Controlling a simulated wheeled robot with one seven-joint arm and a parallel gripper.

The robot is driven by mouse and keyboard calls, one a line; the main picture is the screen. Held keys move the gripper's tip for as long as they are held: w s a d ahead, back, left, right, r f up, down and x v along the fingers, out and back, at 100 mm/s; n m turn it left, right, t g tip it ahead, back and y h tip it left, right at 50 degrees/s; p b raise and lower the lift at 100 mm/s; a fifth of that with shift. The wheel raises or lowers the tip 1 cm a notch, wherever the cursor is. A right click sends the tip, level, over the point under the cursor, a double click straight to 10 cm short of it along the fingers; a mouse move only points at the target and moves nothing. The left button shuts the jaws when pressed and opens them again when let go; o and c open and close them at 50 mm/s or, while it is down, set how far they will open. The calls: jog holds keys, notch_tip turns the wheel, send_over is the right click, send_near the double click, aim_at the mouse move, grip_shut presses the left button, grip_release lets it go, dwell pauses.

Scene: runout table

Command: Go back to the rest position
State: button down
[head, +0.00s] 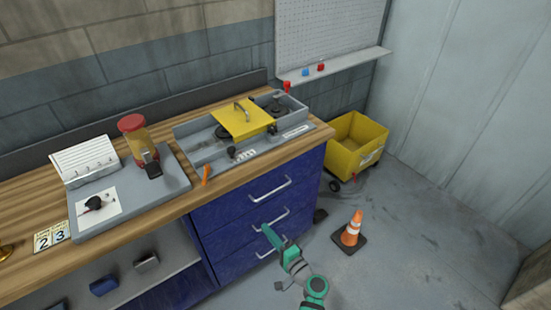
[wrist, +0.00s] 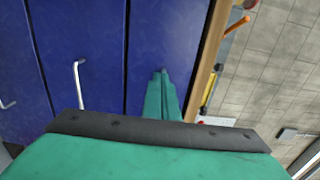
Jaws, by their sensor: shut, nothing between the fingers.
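My gripper (head: 268,230) is low in front of the blue drawer cabinet (head: 240,215), below the bench top. In the wrist view its green fingers (wrist: 163,74) are together with nothing between them, pointing toward the blue drawer fronts. I cannot tell how close the fingertips are to the drawers. My green arm comes up from the bottom of the head view.
The wooden bench (head: 110,255) holds a grey unit with a yellow cover (head: 243,120) and a red-capped jar (head: 138,135). Drawer handles (head: 270,190) stick out. A yellow cart (head: 355,150) and an orange cone (head: 352,230) stand right.

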jog(key=s+d+f+g+h, duration=0.1)
jog(key=s+d+f+h, duration=0.3)
jog(key=s+f, duration=0.75)
jog(key=s+d+r+n+h, duration=0.1)
jog(key=s+d+n+h, duration=0.15)
jog(key=s, duration=0.65)
jog(key=s+d+r+n+h, duration=0.1)
jog(key=s+h, duration=0.3)
jog(key=s, duration=0.5)
jog(key=s+r+n+t, duration=0.1)
jog(key=s+r+n, duration=0.2)
jog(key=s+r, duration=0.3)
jog(key=s+r+n+t+h, duration=0.1)
jog(key=s+r+n, duration=0.2)
jog(key=s+r, duration=0.4)
notch_tip(320, 180, up, 8)
jog(key=shift+s+a+f+t, duration=0.1)
jog(key=shift+s+a+t, duration=0.2)
jog(key=shift+t, duration=0.1)
